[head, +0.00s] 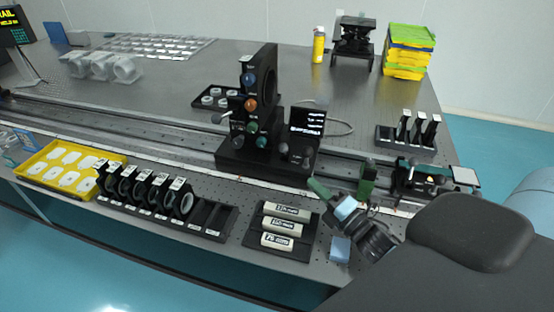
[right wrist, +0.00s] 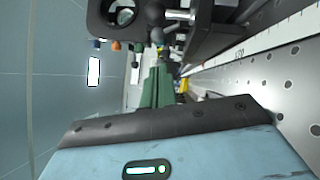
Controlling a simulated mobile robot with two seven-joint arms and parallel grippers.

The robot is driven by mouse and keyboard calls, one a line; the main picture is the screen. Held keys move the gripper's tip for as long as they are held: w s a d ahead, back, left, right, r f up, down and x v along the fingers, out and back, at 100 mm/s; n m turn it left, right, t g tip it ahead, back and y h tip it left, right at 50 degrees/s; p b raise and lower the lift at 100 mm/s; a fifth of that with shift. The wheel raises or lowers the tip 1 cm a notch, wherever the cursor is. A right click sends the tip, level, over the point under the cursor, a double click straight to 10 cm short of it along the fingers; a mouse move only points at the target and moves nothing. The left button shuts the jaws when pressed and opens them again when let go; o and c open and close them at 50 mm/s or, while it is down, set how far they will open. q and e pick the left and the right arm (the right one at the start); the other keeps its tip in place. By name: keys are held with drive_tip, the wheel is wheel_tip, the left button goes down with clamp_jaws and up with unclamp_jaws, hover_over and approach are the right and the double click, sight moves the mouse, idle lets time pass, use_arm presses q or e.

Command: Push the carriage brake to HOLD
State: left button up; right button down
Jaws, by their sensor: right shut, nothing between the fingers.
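The black carriage (head: 240,157) sits on the long rail in the head view, with a tall ring mount, coloured knobs and a small lit panel (head: 307,121). A grey knob (head: 309,149) stands at its right end. I cannot tell which part is the brake, nor read its setting. My right gripper (head: 314,184) is just right of and in front of the carriage, its green fingers pointing toward it. In the right wrist view its fingers (right wrist: 158,82) are shut and empty, with a grey rounded knob (right wrist: 159,38) just beyond the tips; contact is unclear. My left gripper is not in view.
A block holder (head: 278,253) with labelled bars and a rack (head: 222,234) of ring optics line the front edge. A yellow tray (head: 34,177) is at left.

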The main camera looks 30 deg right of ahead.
sight(284, 150)
drive_tip(key=shift+w+a, duration=0.15)
idle(0.3)
drive_tip(key=b+x, duration=0.1)
drive_tip(key=x, duration=0.9)
